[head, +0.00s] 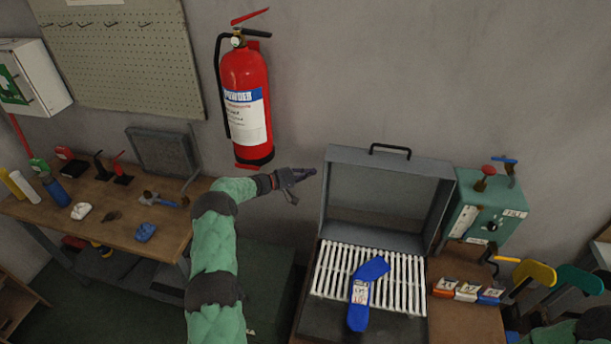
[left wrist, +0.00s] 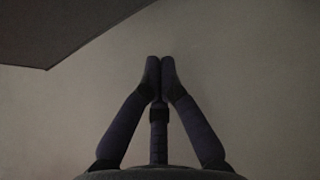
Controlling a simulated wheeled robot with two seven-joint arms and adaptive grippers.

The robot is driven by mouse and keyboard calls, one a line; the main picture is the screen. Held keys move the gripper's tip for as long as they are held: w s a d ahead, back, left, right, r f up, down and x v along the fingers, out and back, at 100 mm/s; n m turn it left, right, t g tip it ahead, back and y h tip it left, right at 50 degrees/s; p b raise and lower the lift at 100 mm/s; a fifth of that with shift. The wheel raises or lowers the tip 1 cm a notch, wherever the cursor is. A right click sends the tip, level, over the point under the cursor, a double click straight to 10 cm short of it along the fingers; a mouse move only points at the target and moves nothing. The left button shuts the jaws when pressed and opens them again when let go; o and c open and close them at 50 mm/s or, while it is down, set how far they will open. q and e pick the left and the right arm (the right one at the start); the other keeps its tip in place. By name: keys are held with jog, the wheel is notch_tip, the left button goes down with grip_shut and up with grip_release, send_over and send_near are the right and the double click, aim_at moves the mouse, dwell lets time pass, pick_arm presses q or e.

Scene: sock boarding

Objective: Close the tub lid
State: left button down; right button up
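The tub (head: 318,318) is a grey box with a white slatted rack inside. Its lid (head: 385,200) stands raised at the back, with a dark handle (head: 390,150) on its top edge. A blue sock-shaped piece with a label (head: 362,292) lies on the rack. My left gripper (head: 312,171) is just left of the lid's upper left corner in the picture, and holds nothing. In the left wrist view its fingertips (left wrist: 160,64) are together, against a plain wall. A dark edge, perhaps the lid, fills that view's upper left corner. My right gripper is out of view.
A teal box with levers (head: 483,222) stands right of the lid. Small labelled packets (head: 466,291) and yellow and teal paddle shapes (head: 534,275) are to the tub's right. A fire extinguisher (head: 246,100) hangs on the wall. A wooden workbench (head: 115,225) with tools is at left.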

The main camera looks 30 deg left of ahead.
pick_arm(q)
jog(key=shift+w+d, duration=0.2)
jog(key=shift+d, duration=0.9)
jog(key=shift+w+d, duration=0.15)
jog(key=shift+d, duration=0.95)
